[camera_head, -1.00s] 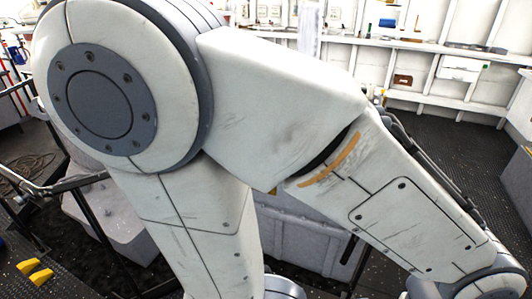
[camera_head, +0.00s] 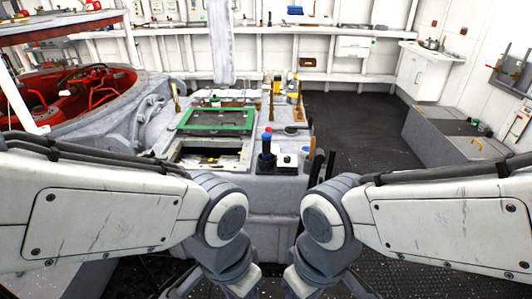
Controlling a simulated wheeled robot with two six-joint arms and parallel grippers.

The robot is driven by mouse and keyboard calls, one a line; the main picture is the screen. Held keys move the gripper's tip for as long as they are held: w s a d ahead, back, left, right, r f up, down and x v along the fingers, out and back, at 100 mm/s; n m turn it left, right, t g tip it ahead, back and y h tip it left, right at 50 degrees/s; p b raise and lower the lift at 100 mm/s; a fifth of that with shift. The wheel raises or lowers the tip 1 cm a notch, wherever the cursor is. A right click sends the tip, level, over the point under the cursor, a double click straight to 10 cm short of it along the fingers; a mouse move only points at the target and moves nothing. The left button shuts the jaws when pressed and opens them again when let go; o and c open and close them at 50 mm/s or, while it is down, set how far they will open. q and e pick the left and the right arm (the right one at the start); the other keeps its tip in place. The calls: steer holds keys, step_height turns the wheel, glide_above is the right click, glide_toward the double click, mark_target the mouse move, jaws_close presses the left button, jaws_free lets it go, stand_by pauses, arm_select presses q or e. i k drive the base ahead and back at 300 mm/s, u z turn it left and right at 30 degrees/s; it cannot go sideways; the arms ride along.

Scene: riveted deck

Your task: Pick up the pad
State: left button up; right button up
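I cannot single out a pad with certainty. A green-framed flat panel (camera_head: 217,120) lies on the grey console (camera_head: 280,190) ahead of me; I cannot tell whether it is the pad. Several small items stand on the console's right part, among them a dark stick with a blue and red top (camera_head: 266,148) and a small white box with a dark knob (camera_head: 288,160). My two arms come in from the left and right and bend down in front of the console. Their wrists run off the bottom edge, so neither gripper's fingers show.
A red-lined open cockpit (camera_head: 75,90) is at the left. A pale post (camera_head: 221,45) hangs over the console. A white cabinet (camera_head: 415,75) and a low grey box (camera_head: 445,135) stand at the right. The dark floor (camera_head: 355,125) between console and box is clear.

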mark_target(275, 150)
steer(key=i, duration=1.85)
steer(key=u, duration=0.55)
